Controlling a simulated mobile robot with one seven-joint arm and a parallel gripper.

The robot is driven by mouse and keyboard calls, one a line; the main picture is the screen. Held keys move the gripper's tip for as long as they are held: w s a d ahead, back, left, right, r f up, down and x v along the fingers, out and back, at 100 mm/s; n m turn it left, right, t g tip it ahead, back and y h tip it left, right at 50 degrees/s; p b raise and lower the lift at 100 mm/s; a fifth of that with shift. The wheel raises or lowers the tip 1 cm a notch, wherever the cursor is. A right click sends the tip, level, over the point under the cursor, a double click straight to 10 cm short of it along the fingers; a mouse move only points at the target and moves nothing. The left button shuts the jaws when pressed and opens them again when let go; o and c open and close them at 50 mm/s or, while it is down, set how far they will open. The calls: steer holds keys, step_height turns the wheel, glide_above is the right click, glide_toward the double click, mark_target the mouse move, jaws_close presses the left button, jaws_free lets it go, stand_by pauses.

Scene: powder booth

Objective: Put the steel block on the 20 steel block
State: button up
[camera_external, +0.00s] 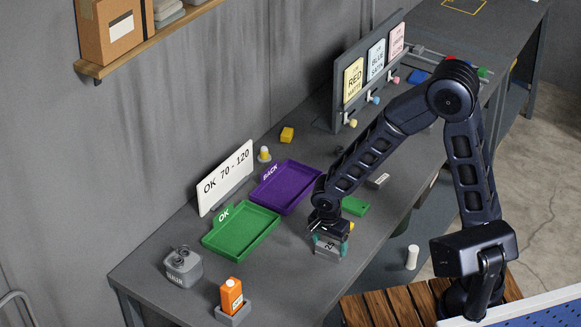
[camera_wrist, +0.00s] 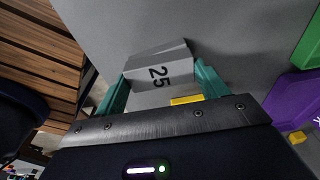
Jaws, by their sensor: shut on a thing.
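My gripper (camera_external: 329,236) is shut on a grey steel block (camera_external: 328,246) at the front of the table, right of the green tray. In the wrist view the block (camera_wrist: 158,72) sits between my two teal fingers and its face reads "25". I cannot tell whether it touches the table. Another small grey block (camera_external: 378,181) with a pale label lies farther back, beyond my forearm; its label is too small to read. No block with a readable "20" shows.
A green "OK" tray (camera_external: 240,248) and a purple "BACK" tray (camera_external: 264,205) lie to the left. A green block (camera_external: 355,206) lies behind my gripper. An orange carton (camera_external: 231,295) and a grey weight (camera_external: 183,268) stand front left. A sign board (camera_external: 369,70) stands at the back.

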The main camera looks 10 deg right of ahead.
mark_target(327, 249)
steer(key=o, duration=1.2)
steer(key=r, duration=0.8)
steer(key=s+a+r, duration=0.1)
steer(key=r, duration=0.3)
steer(key=shift+r, duration=0.1)
steer(key=w+d+r+n+t+y, duration=0.15)
steer(key=d+r, duration=0.25)
steer(key=d, duration=0.5)
steer(key=d+r+n, duration=0.2)
steer(key=d+r, duration=0.2)
steer(key=d, duration=0.6)
steer(key=w+d+r+n+t, duration=0.1)
steer(key=d+r+n, duration=0.1)
steer(key=d+r, duration=0.5)
steer(key=shift+s+d+f+n+t+h, duration=0.15)
steer(key=shift+s+d+n, duration=0.65)
steer(key=shift+d, duration=1.05)
steer(key=shift+s+d+f+n+t, duration=0.1)
steer(key=shift+s+d+n+t, duration=0.2)
steer(key=shift+s+d, duration=1.2)
steer(key=shift+s+d+f+n+t+h, duration=0.1)
steer(key=shift+s+d+n, duration=0.5)
steer(key=shift+d, duration=1.65)
